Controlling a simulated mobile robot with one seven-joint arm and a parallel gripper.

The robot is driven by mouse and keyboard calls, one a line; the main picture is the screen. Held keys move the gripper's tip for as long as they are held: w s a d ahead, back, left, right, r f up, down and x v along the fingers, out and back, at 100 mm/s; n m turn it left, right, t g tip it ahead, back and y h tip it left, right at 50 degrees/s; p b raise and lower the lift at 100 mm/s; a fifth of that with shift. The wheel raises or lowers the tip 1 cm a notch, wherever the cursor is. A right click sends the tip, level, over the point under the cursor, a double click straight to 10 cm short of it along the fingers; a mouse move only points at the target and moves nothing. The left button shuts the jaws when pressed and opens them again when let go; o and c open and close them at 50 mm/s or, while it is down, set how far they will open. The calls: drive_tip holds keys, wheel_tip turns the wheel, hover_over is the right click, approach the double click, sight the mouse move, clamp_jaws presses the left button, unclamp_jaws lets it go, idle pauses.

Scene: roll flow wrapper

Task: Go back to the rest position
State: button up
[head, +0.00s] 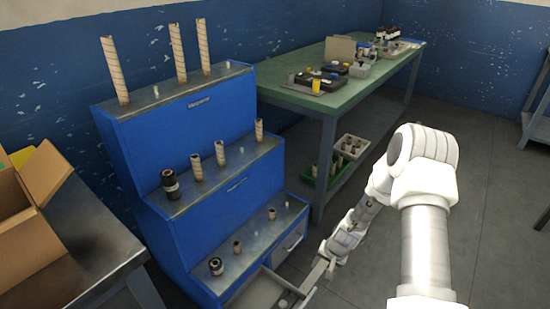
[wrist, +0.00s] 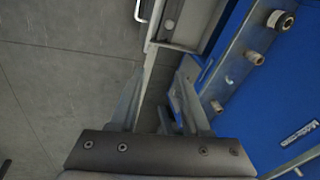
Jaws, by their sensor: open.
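My gripper (head: 303,290) is low at the front right of the blue stepped cabinet, beside its pulled-out drawer (head: 262,291). In the wrist view my gripper (wrist: 155,95) has its two fingers spread, with nothing between them. The grey drawer edge and the floor show beyond and between the fingertips. I cannot tell whether a finger touches the drawer. My arm reaches down from the right of the head view.
The blue stepped cabinet (head: 190,128) bears upright cardboard tubes and dark-capped rolls. A cardboard box (head: 35,225) sits on a metal table at left.

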drive_tip(key=s+a+r+n+t, duration=0.1)
drive_tip(key=s+r+n, duration=0.1)
drive_tip(key=r, duration=1.3)
drive_tip(key=s+r+n, duration=0.1)
drive_tip(key=r+n, duration=0.1)
drive_tip(key=r, duration=1.3)
drive_tip(key=s+r+n+t+h, duration=0.1)
drive_tip(key=s+r, duration=0.7)
drive_tip(key=s, duration=0.3)
drive_tip(key=s+r+t+h, duration=0.1)
drive_tip(key=s+r, duration=0.7)
drive_tip(key=s, duration=0.3)
wheel_tip(320, 180, up, 18)
drive_tip(key=p, duration=1.8)
drive_tip(key=shift+a+f, duration=0.1)
drive_tip(key=shift+f, duration=0.05)
